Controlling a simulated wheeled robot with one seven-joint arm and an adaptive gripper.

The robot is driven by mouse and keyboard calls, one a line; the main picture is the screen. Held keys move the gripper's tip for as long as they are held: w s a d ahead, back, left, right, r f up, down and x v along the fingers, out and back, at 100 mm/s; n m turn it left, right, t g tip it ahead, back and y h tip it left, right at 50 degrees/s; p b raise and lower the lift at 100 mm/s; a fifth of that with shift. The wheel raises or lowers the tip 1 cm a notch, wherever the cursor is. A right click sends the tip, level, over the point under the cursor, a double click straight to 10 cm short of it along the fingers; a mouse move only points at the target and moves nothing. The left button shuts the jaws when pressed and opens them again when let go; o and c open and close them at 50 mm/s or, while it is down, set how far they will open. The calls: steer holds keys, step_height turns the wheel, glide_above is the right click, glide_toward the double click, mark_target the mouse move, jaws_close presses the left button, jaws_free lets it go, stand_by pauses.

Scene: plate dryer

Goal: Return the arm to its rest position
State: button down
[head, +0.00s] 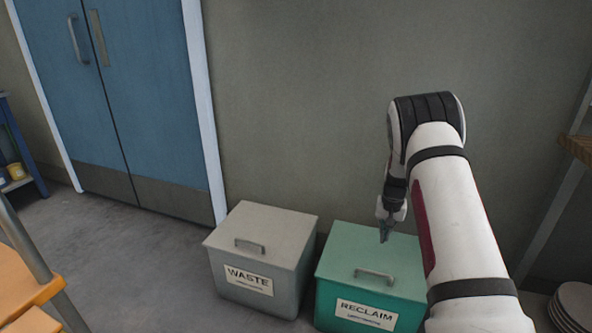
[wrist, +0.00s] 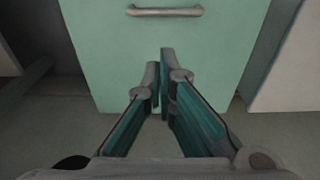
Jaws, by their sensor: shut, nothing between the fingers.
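My gripper (head: 384,236) hangs pointing down over the green bin marked RECLAIM (head: 340,262). Its fingers are shut and empty. In the wrist view my gripper (wrist: 160,62) shows its two fingers together in front of the green bin lid (wrist: 90,40), with the lid's grey handle (wrist: 165,11) at the top. The bin's lid is closed. The gap between the fingertips and the lid cannot be told exactly. My white arm reaches up from the lower right and bends down at the wrist.
A grey WASTE bin (head: 262,230) with a closed lid stands left of the green bin. Blue double doors (head: 140,90) are at the left. Stacked plates (head: 574,303) and a shelf (head: 576,148) are at the right. An orange surface (head: 22,290) is at lower left. Floor before the doors is clear.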

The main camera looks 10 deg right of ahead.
steer(key=s+a+r+n+y, duration=0.1)
steer(key=s+a+r, duration=0.45)
steer(key=r, duration=0.35)
steer(key=s+a+r+n, duration=0.1)
steer(key=s+a+r, duration=0.45)
steer(key=r, duration=0.35)
steer(key=s+a+r+n+y, duration=0.1)
steer(key=s+a+r, duration=0.3)
steer(key=a+r, duration=0.4)
steer(key=s+a+r+n, duration=0.1)
steer(key=s+a, duration=0.2)
steer(key=s, duration=0.8)
steer(key=s+a+r+n+h, duration=0.1)
steer(key=s+a+r, duration=0.15)
steer(key=s, duration=0.85)
steer(key=s+a+r+n, duration=0.1)
steer(key=s+a+n, duration=0.15)
steer(key=s, duration=0.75)
step_height(320, 180, up, 29)
steer(key=t+p, duration=0.3)
steer(key=p, duration=2.5)
steer(key=shift+s+d+r+m, duration=0.15)
steer(key=shift+s+m, duration=0.2)
